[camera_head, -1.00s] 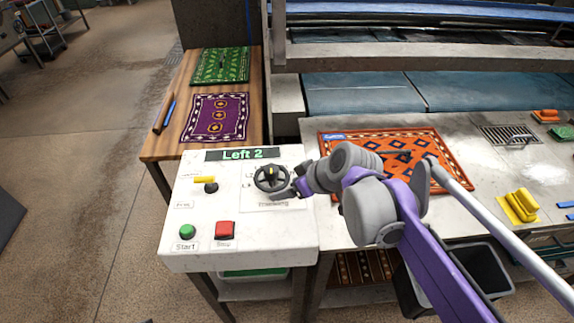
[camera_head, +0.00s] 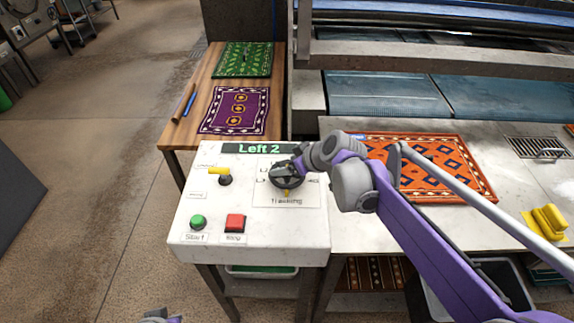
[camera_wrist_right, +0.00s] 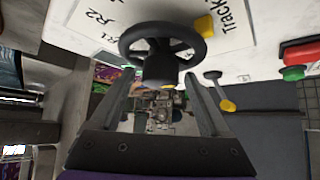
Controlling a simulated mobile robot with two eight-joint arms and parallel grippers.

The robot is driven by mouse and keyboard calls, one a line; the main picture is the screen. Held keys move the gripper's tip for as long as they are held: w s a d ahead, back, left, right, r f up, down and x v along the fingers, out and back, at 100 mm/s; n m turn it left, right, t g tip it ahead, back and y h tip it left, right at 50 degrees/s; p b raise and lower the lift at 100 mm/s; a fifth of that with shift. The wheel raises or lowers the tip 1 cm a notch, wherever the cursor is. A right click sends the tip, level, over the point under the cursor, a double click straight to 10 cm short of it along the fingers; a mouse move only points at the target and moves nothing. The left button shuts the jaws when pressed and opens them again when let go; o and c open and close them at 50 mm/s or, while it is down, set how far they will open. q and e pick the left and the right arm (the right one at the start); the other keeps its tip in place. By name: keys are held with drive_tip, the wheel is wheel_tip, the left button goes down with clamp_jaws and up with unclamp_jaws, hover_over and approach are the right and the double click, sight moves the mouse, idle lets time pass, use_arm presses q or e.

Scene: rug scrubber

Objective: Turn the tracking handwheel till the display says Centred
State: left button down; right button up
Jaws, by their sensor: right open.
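The black tracking handwheel (camera_head: 287,181) sits on the white control panel (camera_head: 205,240). A yellow mark shows at its lower edge, near the "Tracking" label. The display (camera_head: 258,148) reads "Left 2" in green. My right gripper (camera_head: 297,168) is at the handwheel and partly covers it. In the right wrist view, the handwheel (camera_wrist_right: 163,42) is just ahead of the open fingers (camera_wrist_right: 162,92), its dark hub between or just beyond their tips; contact cannot be told. A bit of my left arm (camera_head: 160,317) shows at the bottom edge; its jaws cannot be made out.
The panel also has a yellow-handled selector (camera_head: 218,171), a green start button (camera_head: 197,222) and a red stop button (camera_head: 235,222). An orange rug (camera_head: 425,168) lies right of the panel. Green and purple rugs (camera_head: 234,109) lie on the wooden table behind.

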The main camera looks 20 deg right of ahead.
drive_tip(key=shift+f, duration=0.1)
clamp_jaws()
idle(0.4)
drive_tip(key=shift+a+m+h, duration=0.1)
drive_tip(key=shift+m+h, duration=0.2)
drive_tip(key=shift+m, duration=0.1)
drive_tip(key=m+t+h, duration=0.1)
drive_tip(key=m+h, duration=0.2)
drive_tip(key=m, duration=0.1)
drive_tip(key=shift+m+p, duration=0.3)
drive_tip(key=shift+p, duration=0.05)
drive_tip(key=m+h+p, duration=0.1)
drive_tip(key=m+h, duration=0.2)
drive_tip(key=m, duration=0.1)
drive_tip(key=shift+w+h, duration=0.1)
drive_tip(key=shift+h, duration=0.2)
drive_tip(key=shift+m+g+h+p, duration=0.55)
drive_tip(key=shift+m+h, duration=0.25)
drive_tip(key=shift+m, duration=0.4)
